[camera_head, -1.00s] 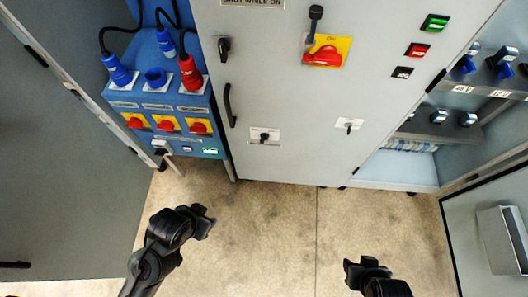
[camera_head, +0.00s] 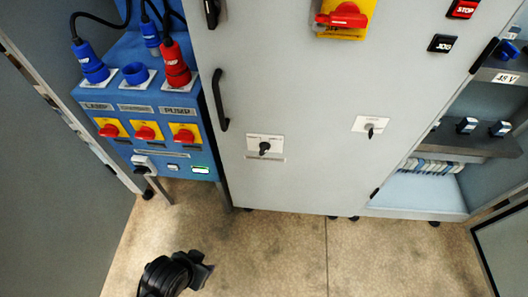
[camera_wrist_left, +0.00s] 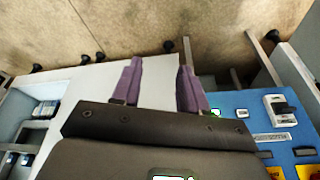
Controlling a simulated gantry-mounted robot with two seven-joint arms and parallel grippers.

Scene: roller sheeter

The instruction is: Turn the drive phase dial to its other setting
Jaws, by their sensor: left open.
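The pale cabinet door carries a small black dial on a white plate (camera_head: 264,147), and a second small dial on a plate (camera_head: 370,127) to its right. A black knob on a light plate (camera_head: 142,163) sits low on the blue box and also shows in the left wrist view (camera_wrist_left: 278,103). Their labels are too small to read, so I cannot tell which is the drive phase dial. My left gripper (camera_head: 204,271) is low in the head view, apart from the panels. In the left wrist view its purple fingers (camera_wrist_left: 160,68) are spread and empty. My right gripper is out of view.
The blue box (camera_head: 108,152) has red switches and blue and red plugs. A black door handle (camera_head: 220,100) stands out left of the dials. A red switch (camera_head: 342,16) and a STOP button (camera_head: 463,8) are higher up. Bare floor (camera_head: 270,250) lies in front.

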